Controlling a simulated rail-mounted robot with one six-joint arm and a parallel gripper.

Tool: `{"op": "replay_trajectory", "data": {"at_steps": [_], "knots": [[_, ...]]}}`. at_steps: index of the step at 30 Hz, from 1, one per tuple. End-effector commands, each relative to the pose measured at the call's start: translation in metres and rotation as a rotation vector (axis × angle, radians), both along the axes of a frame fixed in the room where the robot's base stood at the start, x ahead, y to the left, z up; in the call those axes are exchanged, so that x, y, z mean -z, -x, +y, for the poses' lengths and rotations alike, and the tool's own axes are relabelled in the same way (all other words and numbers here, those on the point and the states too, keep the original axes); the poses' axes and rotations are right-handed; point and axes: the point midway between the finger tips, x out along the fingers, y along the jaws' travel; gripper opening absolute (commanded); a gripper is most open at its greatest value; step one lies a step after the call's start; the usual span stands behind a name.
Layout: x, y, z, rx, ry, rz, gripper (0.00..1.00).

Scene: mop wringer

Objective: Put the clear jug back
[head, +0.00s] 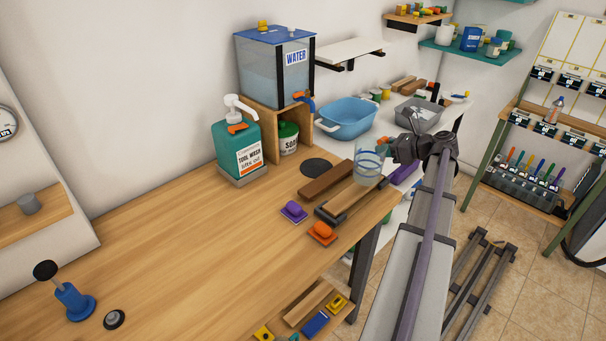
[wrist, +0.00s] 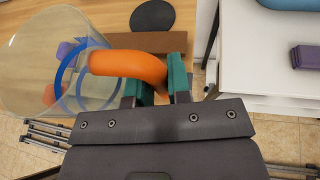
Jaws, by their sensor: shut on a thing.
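The clear jug (head: 370,163) has blue bands and an orange handle. My gripper (head: 388,147) is shut on this handle and holds the jug near the right end of the wooden bench (head: 200,240). In the wrist view the jug (wrist: 30,75) fills the upper left, and its orange handle (wrist: 125,65) runs between the green pads of my gripper (wrist: 166,82). The jug looks empty and raised above the bench. A round black mat (head: 317,166) lies flat and bare on the bench, left of the jug; it also shows in the wrist view (wrist: 152,15).
Brown wooden bars (head: 326,180), a purple-handled block (head: 294,211) and an orange-handled block (head: 322,232) lie near the jug. Behind stand the water tank (head: 275,72), the green tool wash bottle (head: 237,148) and a blue basin (head: 346,118). The bench's middle is clear.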

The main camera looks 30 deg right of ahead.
Motion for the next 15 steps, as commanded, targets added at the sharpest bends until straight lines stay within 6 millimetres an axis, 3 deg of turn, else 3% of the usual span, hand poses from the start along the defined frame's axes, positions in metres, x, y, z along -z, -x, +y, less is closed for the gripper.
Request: {"op": "replay_trajectory", "data": {"at_steps": [5,15], "knots": [[0.0,-0.028,0.005,-0.004,0.001,-0.001,0.0],[0.0,-0.138,0.026,-0.004,0.002,0.0,0.0]]}}
